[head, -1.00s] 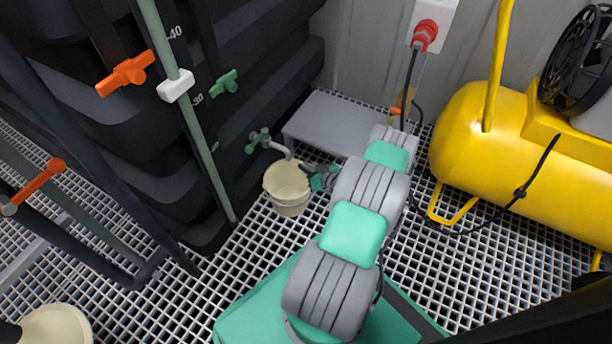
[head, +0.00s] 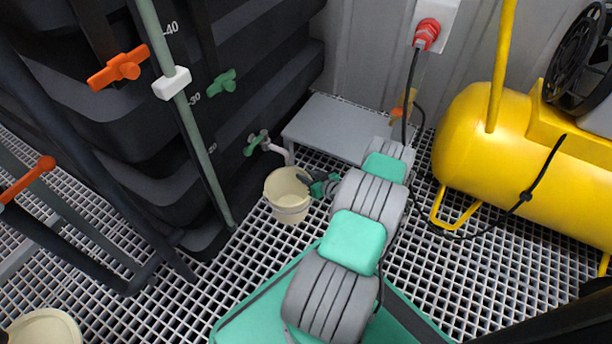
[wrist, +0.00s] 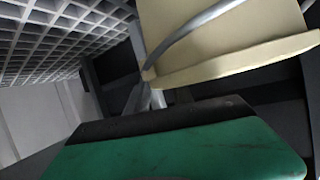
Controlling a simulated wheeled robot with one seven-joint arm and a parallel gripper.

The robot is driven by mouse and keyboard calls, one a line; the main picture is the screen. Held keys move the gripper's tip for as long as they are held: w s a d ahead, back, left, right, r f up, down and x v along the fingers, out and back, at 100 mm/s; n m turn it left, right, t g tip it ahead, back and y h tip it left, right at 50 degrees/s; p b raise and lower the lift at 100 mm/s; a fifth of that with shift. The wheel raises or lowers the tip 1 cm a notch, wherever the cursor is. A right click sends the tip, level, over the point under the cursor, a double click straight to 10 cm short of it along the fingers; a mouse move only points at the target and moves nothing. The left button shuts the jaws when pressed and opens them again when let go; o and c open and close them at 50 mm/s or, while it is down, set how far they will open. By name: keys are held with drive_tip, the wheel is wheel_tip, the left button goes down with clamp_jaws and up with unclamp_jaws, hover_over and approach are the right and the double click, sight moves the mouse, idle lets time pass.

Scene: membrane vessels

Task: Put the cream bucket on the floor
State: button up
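The cream bucket (head: 288,210) is upright below the tap spout, to the left of my gripper. I cannot tell whether its base touches the grating. My gripper (head: 306,181) is at the right side of its rim, with dark fingertips at or very close to the rim. In the wrist view the bucket (wrist: 225,45) fills the upper right, upside down, with its rim and wire handle showing. One green and black finger (wrist: 180,145) lies just below the rim there. The other finger is not clear, so I cannot tell whether the gripper grips the rim.
The floor is white grating (head: 240,255). Black tanks (head: 130,130) with a green tap (head: 257,141) stand on the left. A yellow compressor (head: 480,130) stands right. Another cream container (head: 45,328) is at bottom left.

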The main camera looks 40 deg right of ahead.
drive_tip(key=shift+r, duration=0.1)
drive_tip(key=shift+s+r+p, duration=0.2)
drive_tip(key=shift+s+p, duration=0.1)
drive_tip(key=p+v, duration=0.4)
drive_tip(key=v, duration=0.7)
drive_tip(key=shift+s, duration=0.2)
